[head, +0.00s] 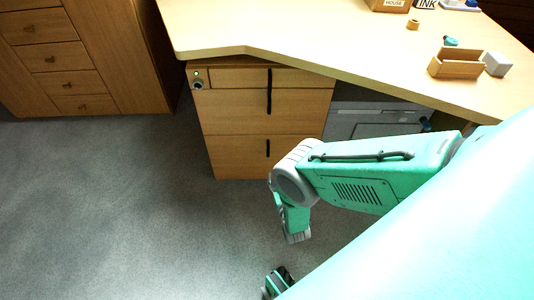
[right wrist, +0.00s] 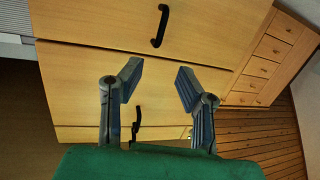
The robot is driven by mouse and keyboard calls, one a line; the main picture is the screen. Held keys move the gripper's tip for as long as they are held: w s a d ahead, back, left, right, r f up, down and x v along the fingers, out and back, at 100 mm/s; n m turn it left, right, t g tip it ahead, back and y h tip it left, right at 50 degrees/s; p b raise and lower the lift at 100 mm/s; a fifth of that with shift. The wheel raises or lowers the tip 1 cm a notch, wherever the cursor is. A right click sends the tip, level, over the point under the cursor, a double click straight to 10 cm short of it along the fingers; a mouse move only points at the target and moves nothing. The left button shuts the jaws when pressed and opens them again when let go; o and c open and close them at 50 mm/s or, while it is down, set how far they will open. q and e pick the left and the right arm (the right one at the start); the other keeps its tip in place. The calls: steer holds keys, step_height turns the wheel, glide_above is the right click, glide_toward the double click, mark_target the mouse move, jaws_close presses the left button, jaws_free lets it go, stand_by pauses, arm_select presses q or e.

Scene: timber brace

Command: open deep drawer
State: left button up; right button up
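A wooden drawer unit (head: 222,110) stands under the desk, with a shallow top drawer front (head: 235,77), a taller middle front (head: 235,112) and a bottom front (head: 235,157). Black bar handles sit on the fronts; the bottom one (head: 267,147) stands vertical. All drawers look shut. The right wrist view looks inverted: the lowest front's handle (right wrist: 160,25) is at its top, the other handles (right wrist: 137,125) lower in the picture. My right gripper (right wrist: 157,78) is open and empty, facing the fronts, apart from the handles. My left gripper is not clearly seen.
The desk top (head: 300,45) overhangs the unit. A small wooden box (head: 457,65) stands on it. A grey case (head: 375,118) is under the desk, right of the unit. A wooden cabinet (head: 125,60) stands at the left. The carpet (head: 110,200) in front is clear.

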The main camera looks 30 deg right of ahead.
mark_target(268, 150)
steer(key=shift+m+t+h, duration=0.4)
steer(key=shift+t+h, duration=0.1)
steer(key=shift+t, duration=0.1)
steer(key=b+x, duration=0.1)
steer(key=x, duration=0.3)
steer(key=b+x, duration=0.2)
steer(key=x, duration=0.2)
steer(key=b+x, duration=0.2)
steer(key=x, duration=0.3)
steer(key=shift+a+f, duration=0.1)
steer(key=shift+f, duration=0.25)
steer(key=shift+w+b, duration=0.3)
steer(key=shift+w, duration=0.05)
steer(key=shift+r, duration=0.1)
steer(key=shift+c, duration=0.8)
jaws_close()
